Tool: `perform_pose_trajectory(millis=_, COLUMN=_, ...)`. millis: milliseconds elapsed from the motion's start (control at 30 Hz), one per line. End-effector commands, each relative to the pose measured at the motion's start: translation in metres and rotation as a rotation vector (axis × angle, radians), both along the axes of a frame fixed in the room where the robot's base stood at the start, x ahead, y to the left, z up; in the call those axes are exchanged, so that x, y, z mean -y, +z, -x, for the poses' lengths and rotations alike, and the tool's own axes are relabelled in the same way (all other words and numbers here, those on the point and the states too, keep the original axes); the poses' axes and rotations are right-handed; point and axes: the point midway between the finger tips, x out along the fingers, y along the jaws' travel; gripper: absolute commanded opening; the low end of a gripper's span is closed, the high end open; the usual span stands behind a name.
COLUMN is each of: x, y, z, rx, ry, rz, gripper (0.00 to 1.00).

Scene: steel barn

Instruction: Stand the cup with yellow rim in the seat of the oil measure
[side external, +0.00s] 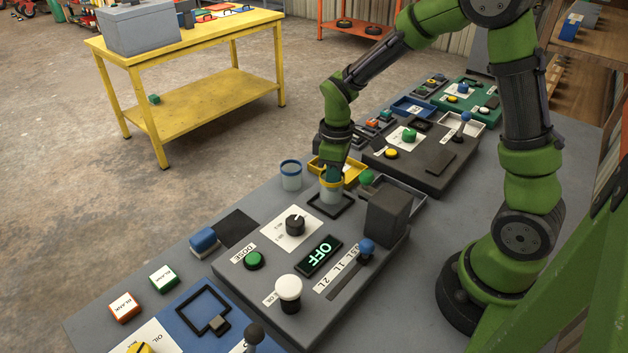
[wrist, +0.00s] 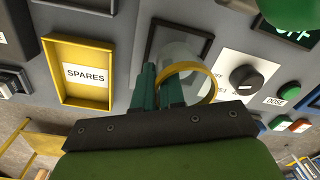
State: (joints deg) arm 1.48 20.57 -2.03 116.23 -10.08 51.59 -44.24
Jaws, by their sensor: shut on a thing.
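The cup with yellow rim (side external: 331,192) is whitish, see-through and upright. My gripper (side external: 333,175) is shut on its wall near the rim. In the wrist view the green fingers (wrist: 168,88) pinch one side of the cup (wrist: 190,72). The seat is a black square frame (side external: 345,211) on the far end of the grey oil measure (side external: 225,275). In the side view the cup's base shows inside the frame's outline; I cannot tell whether it touches down. In the wrist view the frame (wrist: 150,45) is partly hidden by the cup and fingers.
A cup with blue rim (side external: 291,176) stands left of the seat. The yellow SPARES tray (side external: 350,170) lies just behind my gripper. A dark grey block (side external: 388,216) rises right of the seat. The dial (side external: 295,224), OFF display (side external: 319,257) and green DOSE button (side external: 254,260) are in front.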

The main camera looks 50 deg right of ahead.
Motion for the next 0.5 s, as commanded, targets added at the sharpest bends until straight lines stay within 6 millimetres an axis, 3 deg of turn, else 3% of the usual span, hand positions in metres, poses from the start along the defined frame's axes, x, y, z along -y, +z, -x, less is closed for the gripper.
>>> perform_pose_trajectory(millis=100, x=0.0, y=-0.014, z=0.0, rx=-0.002, ry=0.0, rz=0.0, gripper=0.0)
perform_pose_trajectory(millis=500, x=0.0, y=-0.018, z=0.0, rx=0.0, ry=-0.001, rz=0.0, gripper=0.0)
